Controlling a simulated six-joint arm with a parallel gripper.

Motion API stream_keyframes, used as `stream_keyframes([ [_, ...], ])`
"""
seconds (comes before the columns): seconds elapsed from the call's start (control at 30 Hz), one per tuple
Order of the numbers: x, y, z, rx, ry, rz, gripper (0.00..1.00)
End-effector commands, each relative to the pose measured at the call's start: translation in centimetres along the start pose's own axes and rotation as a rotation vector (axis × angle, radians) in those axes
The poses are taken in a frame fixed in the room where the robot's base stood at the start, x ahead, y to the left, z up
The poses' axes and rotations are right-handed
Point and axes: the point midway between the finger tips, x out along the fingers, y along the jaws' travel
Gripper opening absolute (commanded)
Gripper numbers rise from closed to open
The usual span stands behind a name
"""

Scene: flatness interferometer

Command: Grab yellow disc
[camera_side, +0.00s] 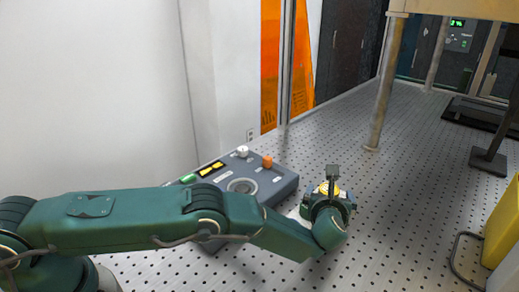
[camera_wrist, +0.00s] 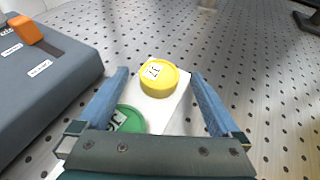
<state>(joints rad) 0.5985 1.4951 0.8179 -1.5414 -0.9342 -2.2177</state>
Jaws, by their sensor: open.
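The yellow disc (camera_wrist: 158,78) shows in the wrist view with a white label with dark marks on top. It sits at the far part of a white block or plate (camera_wrist: 178,112), between the fingers of my gripper (camera_wrist: 160,80). My gripper is open, with one blue finger on each side of the disc and a visible gap to each. A green disc (camera_wrist: 127,119) with a label lies nearer to the palm, partly hidden by it. In the side view my gripper (camera_side: 329,180) is low over the table, and a bit of yellow disc (camera_side: 328,189) shows behind it.
A grey control box (camera_side: 240,186) with an orange knob (camera_side: 267,161) and a white knob (camera_side: 242,151) stands just left of my gripper.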

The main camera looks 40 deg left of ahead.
Motion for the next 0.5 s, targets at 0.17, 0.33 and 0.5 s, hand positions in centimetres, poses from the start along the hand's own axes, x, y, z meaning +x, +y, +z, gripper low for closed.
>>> stream_keyframes([
  [0.17,0.78,0.11,-0.01,-0.001,-0.001,0.000,1.00],
  [0.33,1.02,0.12,0.04,-0.001,-0.001,-0.001,1.00],
  [0.5,1.05,0.11,0.04,0.000,-0.001,-0.001,1.00],
])
